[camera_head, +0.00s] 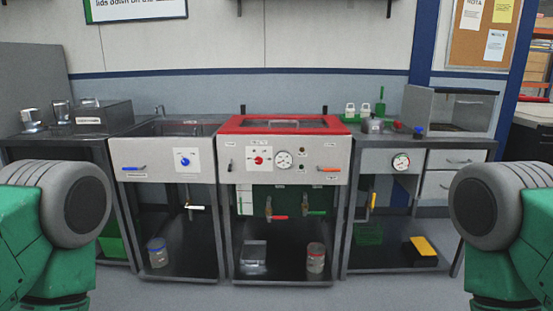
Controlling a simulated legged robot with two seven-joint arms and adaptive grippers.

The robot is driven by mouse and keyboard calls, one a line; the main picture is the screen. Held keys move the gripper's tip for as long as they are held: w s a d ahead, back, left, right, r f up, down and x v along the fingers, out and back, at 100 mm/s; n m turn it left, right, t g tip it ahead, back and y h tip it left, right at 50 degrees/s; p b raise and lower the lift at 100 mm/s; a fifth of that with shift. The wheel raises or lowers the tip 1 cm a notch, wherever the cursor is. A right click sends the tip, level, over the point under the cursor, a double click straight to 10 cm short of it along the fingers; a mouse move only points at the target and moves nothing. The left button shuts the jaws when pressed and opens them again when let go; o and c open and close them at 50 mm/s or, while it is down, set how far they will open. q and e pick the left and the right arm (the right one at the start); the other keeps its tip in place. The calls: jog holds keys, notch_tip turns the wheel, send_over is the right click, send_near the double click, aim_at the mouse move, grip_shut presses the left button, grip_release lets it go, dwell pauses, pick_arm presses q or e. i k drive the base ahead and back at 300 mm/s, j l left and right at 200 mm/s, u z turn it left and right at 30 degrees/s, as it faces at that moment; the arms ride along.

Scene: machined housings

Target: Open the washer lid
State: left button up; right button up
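The washer (292,158) looks to be the middle unit, with a light front panel carrying a red dial, a gauge and an orange-red lever. Its top has a red rim, and the lid (285,123) inside that rim lies flat and looks shut, with a darker panel and a bar-like handle along it. Only green and grey links of my arms show, at the left and right edges. Both of my grippers are out of the picture, and nothing of mine is near the lid.
A sink unit (170,150) with a blue dial adjoins on the left. A bench with drawers (452,160) and a gauge stands on the right, with a metal box (449,109) on top. Clear floor (270,297) lies in front.

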aim_at(232, 127)
jog(key=i, duration=0.5)
jog(key=i+j+z, duration=0.1)
jog(key=i, duration=0.4)
jog(key=i+j+z, duration=0.15)
jog(key=z, duration=0.25)
jog(key=i+j+z, duration=0.1)
jog(key=z, duration=0.3)
jog(key=j+z, duration=0.4)
jog(key=i+l, duration=0.05)
